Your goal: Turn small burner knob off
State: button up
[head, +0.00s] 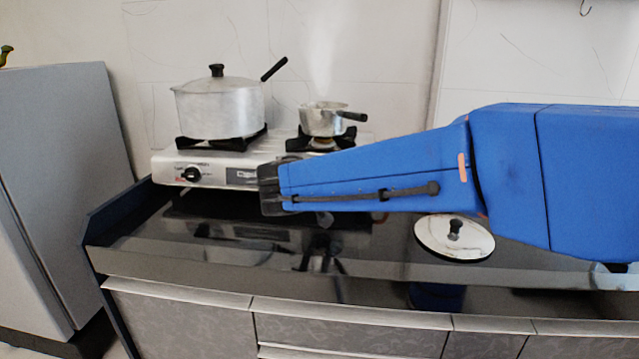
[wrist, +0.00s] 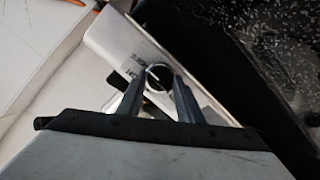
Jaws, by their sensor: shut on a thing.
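The silver two-burner stove (head: 222,176) stands against the back wall. The small burner (head: 322,143) at its right carries a small metal pot (head: 325,120) with steam rising above it. In the head view my blue arm covers the right part of the stove front, so the small burner knob and my fingertips are hidden there. In the wrist view my gripper (wrist: 157,82) has its two fingers on either side of the small burner knob (wrist: 157,75), shut on it at the silver front panel. The knob's turn position cannot be read clearly.
A large lidded pot (head: 219,107) sits on the left burner, above the left knob (head: 191,174). A round lid (head: 454,238) lies on the dark counter (head: 350,262) to the right, below my arm. A grey fridge (head: 65,170) stands at the left.

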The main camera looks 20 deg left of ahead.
jog(key=shift+a, duration=0.1)
dwell(0.4)
jog(key=o, duration=1.1)
jog(key=shift+a, duration=0.1)
jog(key=shift+c, duration=0.2)
jog(key=v, duration=1.7)
jog(key=shift+s, duration=0.25)
jog(key=shift+r, duration=0.1)
